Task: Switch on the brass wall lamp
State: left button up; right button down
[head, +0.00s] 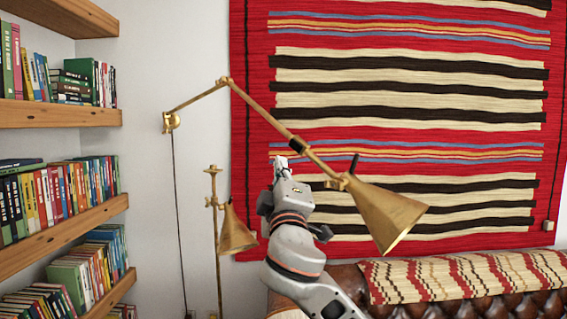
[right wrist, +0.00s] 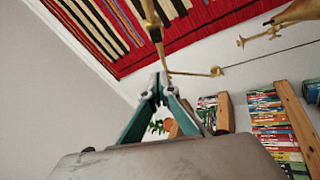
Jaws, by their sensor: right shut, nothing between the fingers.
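The brass wall lamp (head: 385,215) has a jointed arm running from a round wall mount (head: 171,122) up to an elbow and down to a cone shade at the right. A dark piece (head: 297,143) sits partway along the lower arm, and a black knob (head: 354,163) stands by the shade. I cannot see any glow from the shade. My right gripper (head: 280,163) is shut and empty, pointing up close to the lower arm near the dark piece. In the right wrist view the shut fingertips (right wrist: 161,76) are close to the brass arm (right wrist: 152,22); contact cannot be told.
A second brass lamp (head: 236,232) on a vertical pole stands left of my right arm. Bookshelves (head: 60,113) fill the left side. A red striped rug (head: 410,70) hangs on the wall above a brown leather sofa (head: 335,285). A cord hangs from the wall mount.

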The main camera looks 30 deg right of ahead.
aim_at(296, 146)
jog(key=w+d+r+p, duration=0.2)
jog(key=w+d+r, duration=0.1)
jog(key=w+d, duration=0.4)
jog(key=shift+w+r, duration=0.35)
jog(key=shift+d, duration=0.1)
